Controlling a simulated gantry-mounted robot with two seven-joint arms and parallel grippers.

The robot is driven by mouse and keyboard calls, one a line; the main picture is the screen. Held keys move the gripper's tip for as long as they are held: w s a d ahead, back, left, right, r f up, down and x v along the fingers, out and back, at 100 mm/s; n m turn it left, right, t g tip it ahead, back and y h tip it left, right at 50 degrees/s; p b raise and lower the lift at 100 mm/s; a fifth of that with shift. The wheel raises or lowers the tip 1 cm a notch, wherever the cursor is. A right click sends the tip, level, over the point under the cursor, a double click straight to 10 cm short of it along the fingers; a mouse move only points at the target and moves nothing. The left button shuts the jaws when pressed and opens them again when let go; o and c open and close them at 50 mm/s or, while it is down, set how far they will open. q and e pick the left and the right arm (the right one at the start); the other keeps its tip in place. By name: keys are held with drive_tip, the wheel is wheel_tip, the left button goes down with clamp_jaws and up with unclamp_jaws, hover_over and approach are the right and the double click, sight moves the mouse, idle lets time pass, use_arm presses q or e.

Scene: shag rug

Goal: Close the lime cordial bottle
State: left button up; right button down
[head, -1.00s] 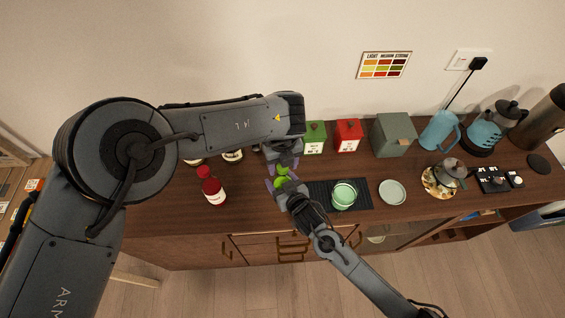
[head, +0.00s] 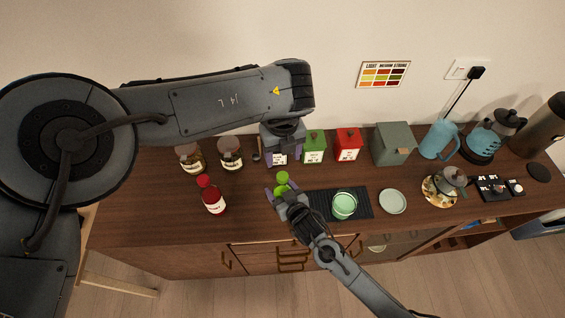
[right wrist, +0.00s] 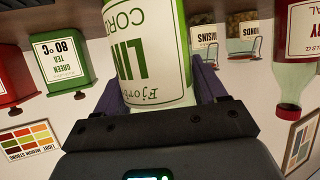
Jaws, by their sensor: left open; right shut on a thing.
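The lime cordial bottle (head: 281,188) stands at the front middle of the counter, with a bright green rounded cap (head: 282,176) at its top. I cannot tell how tightly the cap sits. My right gripper (head: 283,193) is shut on the bottle's body from the front.
A red bottle (head: 214,200) stands to the left. Two jars (head: 230,153), a green tin (head: 314,148), a red tin (head: 347,143) and a grey-green box (head: 392,144) line the back. A green cup (head: 344,204) is on a dark mat (head: 322,207) at right.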

use_arm(q)
drive_tip(key=shift+r, duration=1.35)
use_arm(e)
unclamp_jaws()
use_arm(q)
drive_tip(key=shift+r, duration=0.25)
use_arm(e)
drive_tip(key=v, duration=1)
drive_tip(key=shift+s+d+r, duration=0.2)
drive_tip(key=shift+s, duration=0.1)
use_arm(q)
drive_tip(key=shift+p, duration=0.3)
